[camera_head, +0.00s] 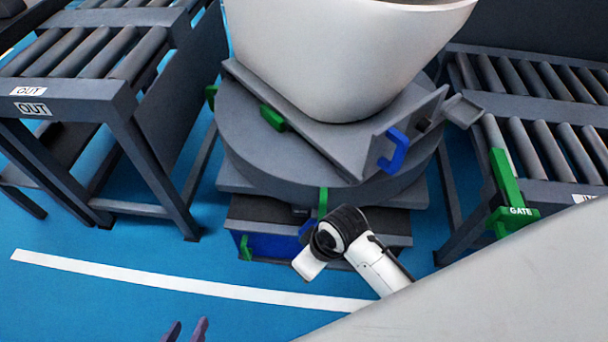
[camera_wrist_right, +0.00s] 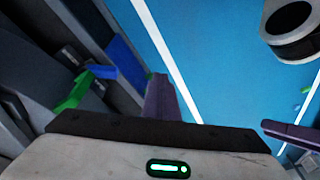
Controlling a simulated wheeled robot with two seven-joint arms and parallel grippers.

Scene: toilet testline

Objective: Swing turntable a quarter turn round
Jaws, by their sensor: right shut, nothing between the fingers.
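The round grey turntable (camera_head: 235,155) stands at the centre of the head view on a dark base. A grey fixture plate (camera_head: 330,140) lies on it, with a blue handle (camera_head: 393,150) at its right corner and green tabs (camera_head: 273,118) at its edges. A white toilet bowl (camera_head: 345,50) stands on top. My left gripper (camera_head: 187,331) shows only its two purple fingertips at the bottom edge, apart and empty, well away from the turntable. My right gripper (camera_wrist_right: 161,98) is shut and empty in the right wrist view, close to a blue part (camera_wrist_right: 125,62) and a green part (camera_wrist_right: 75,92).
A roller conveyor marked OUT (camera_head: 70,105) stands at the left. Another roller conveyor (camera_head: 545,150) with a green GATE lever (camera_head: 508,190) stands at the right. A white line (camera_head: 150,278) crosses the blue floor, which is clear at the front left.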

